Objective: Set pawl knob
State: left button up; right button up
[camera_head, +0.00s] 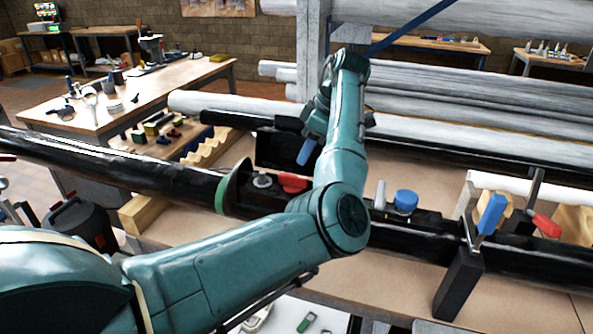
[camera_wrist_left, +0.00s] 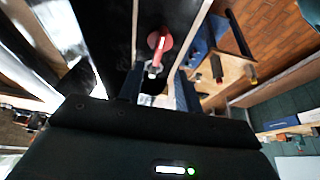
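A black mast tube (camera_head: 110,165) crosses the bench. A red knob (camera_head: 293,183) sits on its black fitting, left of my left forearm, and a blue round knob (camera_head: 405,200) sits right of it. I cannot tell which is the pawl knob. In the left wrist view, a red part with a pale stripe (camera_wrist_left: 158,42) lies ahead of and between the fingertips of my left gripper (camera_wrist_left: 160,86). The fingers are apart, with no grasp visible. In the head view my left arm hides much of the gripper area. My right gripper is not in view.
A black clamp with a blue handle (camera_head: 490,213) and a red-handled clamp (camera_head: 545,225) stand at the right of the tube. Long pale spars (camera_head: 450,85) lie behind. A wooden table with tools (camera_head: 150,90) is at the back left. Bare bench top (camera_head: 380,280) shows in front.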

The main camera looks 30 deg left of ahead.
aim_at(294, 176)
pick_arm(q)
jog(key=p+x, duration=0.1)
jog(key=x, duration=0.7)
jog(key=shift+a+f, duration=0.1)
grip_shut()
